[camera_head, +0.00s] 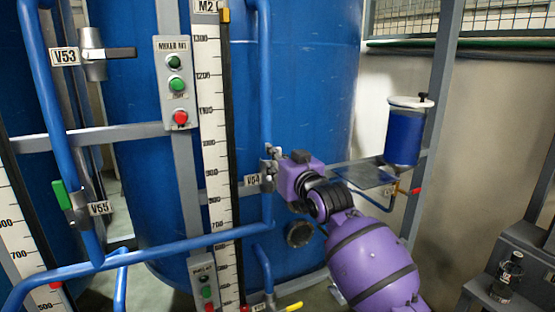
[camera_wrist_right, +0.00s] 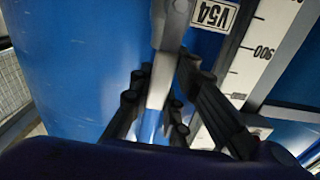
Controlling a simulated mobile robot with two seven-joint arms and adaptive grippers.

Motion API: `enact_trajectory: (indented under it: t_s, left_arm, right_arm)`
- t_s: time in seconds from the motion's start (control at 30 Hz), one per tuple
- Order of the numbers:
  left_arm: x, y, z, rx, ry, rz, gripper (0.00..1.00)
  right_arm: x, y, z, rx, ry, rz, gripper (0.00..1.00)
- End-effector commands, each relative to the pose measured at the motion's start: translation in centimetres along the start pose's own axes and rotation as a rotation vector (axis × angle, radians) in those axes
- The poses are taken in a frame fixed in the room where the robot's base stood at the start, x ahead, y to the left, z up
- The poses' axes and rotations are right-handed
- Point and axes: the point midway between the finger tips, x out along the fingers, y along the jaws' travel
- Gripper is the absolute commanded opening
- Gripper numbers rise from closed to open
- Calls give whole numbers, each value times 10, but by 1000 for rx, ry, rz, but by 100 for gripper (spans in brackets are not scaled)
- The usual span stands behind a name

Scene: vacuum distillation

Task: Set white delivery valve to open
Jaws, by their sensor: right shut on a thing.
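Valve V54, with its label (camera_head: 252,180), sits on the vertical blue pipe at the middle of the head view. My right gripper (camera_head: 278,158) is at this valve and covers much of it. In the right wrist view, the valve's pale handle (camera_wrist_right: 159,93) lies between the two black fingers of my right gripper (camera_wrist_right: 160,85), below the V54 label (camera_wrist_right: 213,14). The gripper is shut on this handle. The handle's exact angle to the pipe is hard to tell. My left gripper is not in view.
A push-button panel (camera_head: 175,83) and a level scale (camera_head: 212,120) stand before the blue tank (camera_head: 310,90). A blue container (camera_head: 404,135) is at right.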

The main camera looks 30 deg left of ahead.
Motion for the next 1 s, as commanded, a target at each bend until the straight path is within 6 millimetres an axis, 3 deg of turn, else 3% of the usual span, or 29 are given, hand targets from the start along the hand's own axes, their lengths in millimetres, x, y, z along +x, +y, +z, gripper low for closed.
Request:
enact_trajectory:
  t_s: [0.23,0.27,0.4,0.77,1.0]
  left_arm:
    - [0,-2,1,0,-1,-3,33]
    - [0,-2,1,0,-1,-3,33]
    - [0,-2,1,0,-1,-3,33]
    - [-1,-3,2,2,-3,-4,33]
    - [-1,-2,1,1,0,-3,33]
  right_arm:
    - [0,0,1,0,-1,1,0]
    - [0,0,1,1,-1,1,19]
    - [0,0,1,1,-1,0,36]
    - [-2,0,0,2,1,0,36]
    - [-32,1,0,2,2,1,36]
